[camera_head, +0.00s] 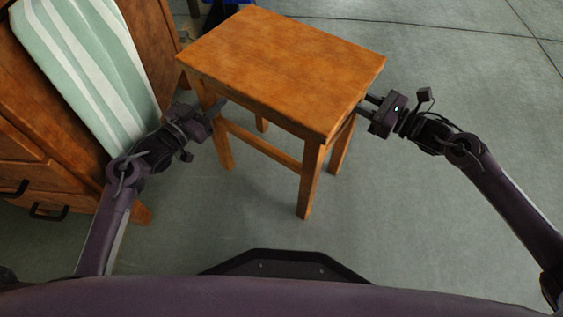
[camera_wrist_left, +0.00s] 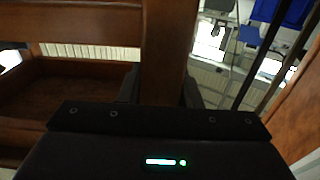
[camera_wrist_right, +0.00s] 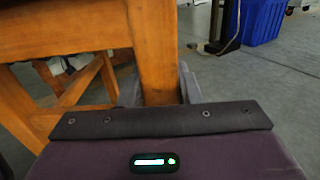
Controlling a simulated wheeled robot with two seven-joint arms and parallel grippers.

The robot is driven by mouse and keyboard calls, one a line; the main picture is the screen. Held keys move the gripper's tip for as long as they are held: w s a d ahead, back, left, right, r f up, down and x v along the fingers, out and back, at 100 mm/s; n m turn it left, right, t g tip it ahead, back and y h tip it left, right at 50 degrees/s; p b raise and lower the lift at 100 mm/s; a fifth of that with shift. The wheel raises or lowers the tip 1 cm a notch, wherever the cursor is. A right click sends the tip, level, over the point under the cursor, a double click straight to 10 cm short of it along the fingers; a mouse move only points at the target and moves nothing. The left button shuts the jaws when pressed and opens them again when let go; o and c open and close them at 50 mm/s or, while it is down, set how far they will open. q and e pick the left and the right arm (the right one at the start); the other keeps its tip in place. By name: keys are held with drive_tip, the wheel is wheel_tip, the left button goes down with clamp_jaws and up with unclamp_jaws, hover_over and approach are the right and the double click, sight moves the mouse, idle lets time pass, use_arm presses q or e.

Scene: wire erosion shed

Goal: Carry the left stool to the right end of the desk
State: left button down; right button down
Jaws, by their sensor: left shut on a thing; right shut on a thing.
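A wooden stool (camera_head: 285,65) with an orange-brown square top stands upright in front of me in the head view. My left gripper (camera_head: 214,108) is shut on its left leg, just under the seat. In the left wrist view that leg (camera_wrist_left: 168,45) runs between the fingers. My right gripper (camera_head: 367,103) is shut on the right leg below the seat's right edge. In the right wrist view this leg (camera_wrist_right: 154,48) sits between the fingers. I cannot tell whether the stool's feet touch the floor.
A wooden piece of furniture with drawers and dark handles (camera_head: 48,211) stands close at the left. A green and white striped surface (camera_head: 85,70) lies on it. A blue bin (camera_wrist_right: 263,22) shows at the back. The grey floor (camera_head: 470,90) to the right is clear.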

use_arm(q)
drive_tip(key=c, duration=1.4)
unclamp_jaws()
drive_tip(key=shift+a, duration=0.1)
use_arm(e)
drive_tip(key=c, duration=1.4)
unclamp_jaws()
use_arm(q)
drive_tip(key=o, duration=0.4)
drive_tip(key=shift+c, duration=0.2)
use_arm(e)
drive_tip(key=o, duration=0.4)
drive_tip(key=shift+c, duration=0.2)
use_arm(q)
drive_tip(key=shift+s, duration=0.1)
drive_tip(key=v, duration=0.6)
drive_tip(key=shift+s+a, duration=0.2)
drive_tip(key=shift+s, duration=0.1)
drive_tip(key=shift+s+a, duration=0.1)
drive_tip(key=shift+s, duration=0.1)
use_arm(e)
drive_tip(key=shift+s+d, duration=0.1)
drive_tip(key=v, duration=1.1)
drive_tip(key=shift+s+d, duration=0.25)
drive_tip(key=shift+d, duration=0.05)
